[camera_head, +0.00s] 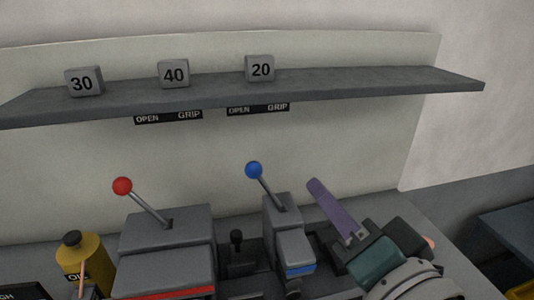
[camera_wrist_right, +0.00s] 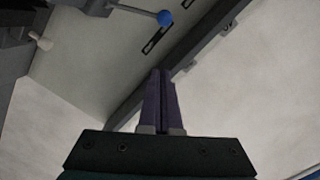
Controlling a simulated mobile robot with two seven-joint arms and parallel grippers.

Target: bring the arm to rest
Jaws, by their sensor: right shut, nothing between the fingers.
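My right gripper (camera_head: 331,203) comes in from the lower right in the head view, with its purple fingers pointing up and to the left. In the right wrist view its two purple fingers (camera_wrist_right: 159,100) lie together, shut with nothing between them. The gripper is in front of the pale back panel, to the right of the lever with the blue ball (camera_head: 254,170), and looks apart from it. My left gripper is not in view.
Below stand a red-ball lever (camera_head: 122,186) on a grey machine (camera_head: 168,250) and a yellow oil can (camera_head: 82,262). A dark blue surface (camera_head: 510,232) lies at right.

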